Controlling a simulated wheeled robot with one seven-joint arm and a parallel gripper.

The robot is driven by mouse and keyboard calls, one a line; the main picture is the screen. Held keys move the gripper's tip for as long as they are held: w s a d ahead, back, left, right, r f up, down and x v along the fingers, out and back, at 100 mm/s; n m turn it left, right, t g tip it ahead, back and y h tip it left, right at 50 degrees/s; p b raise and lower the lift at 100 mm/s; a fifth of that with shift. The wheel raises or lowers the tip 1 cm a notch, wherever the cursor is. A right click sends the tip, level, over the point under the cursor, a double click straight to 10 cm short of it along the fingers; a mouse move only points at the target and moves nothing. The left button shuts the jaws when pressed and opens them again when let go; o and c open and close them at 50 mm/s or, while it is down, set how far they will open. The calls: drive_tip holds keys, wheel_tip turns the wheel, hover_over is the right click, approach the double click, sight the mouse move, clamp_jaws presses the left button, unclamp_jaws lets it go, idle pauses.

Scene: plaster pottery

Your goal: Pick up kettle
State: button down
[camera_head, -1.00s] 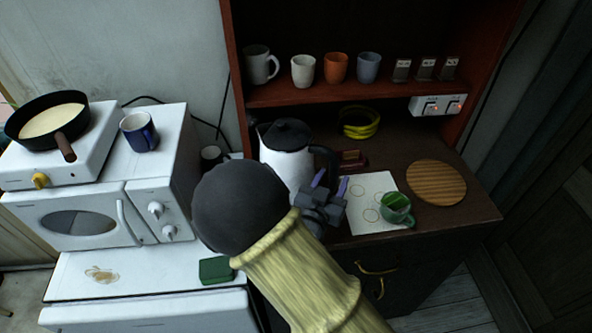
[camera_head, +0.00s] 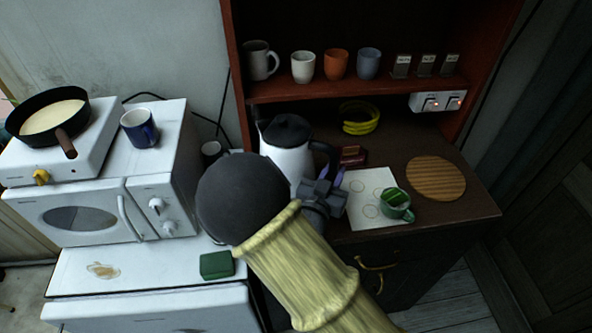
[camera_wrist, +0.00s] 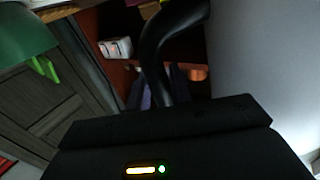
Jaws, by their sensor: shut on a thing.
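The white kettle (camera_head: 287,158) with a black lid and black handle stands on the dark cabinet top, partly hidden behind my arm. My gripper (camera_head: 330,178) is at the right side of the kettle, with its purple fingers at the black handle. In the wrist view the curved black handle (camera_wrist: 172,45) runs down between the fingers of my gripper (camera_wrist: 160,88), which is shut on it. The kettle's pale body (camera_wrist: 250,60) fills the right of that view. Whether the kettle's base touches the cabinet top is hidden by my arm.
A green cup (camera_head: 397,205) stands on a white paper (camera_head: 362,215) just right of my gripper. A round wooden board (camera_head: 436,178) lies further right. The shelf (camera_head: 300,92) with mugs is above.

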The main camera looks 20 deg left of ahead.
drive_tip(key=shift+w+a+r, duration=0.1)
drive_tip(key=shift+r, duration=0.15)
idle(0.3)
drive_tip(key=shift+r+b, duration=0.55)
drive_tip(key=shift+r, duration=4.3)
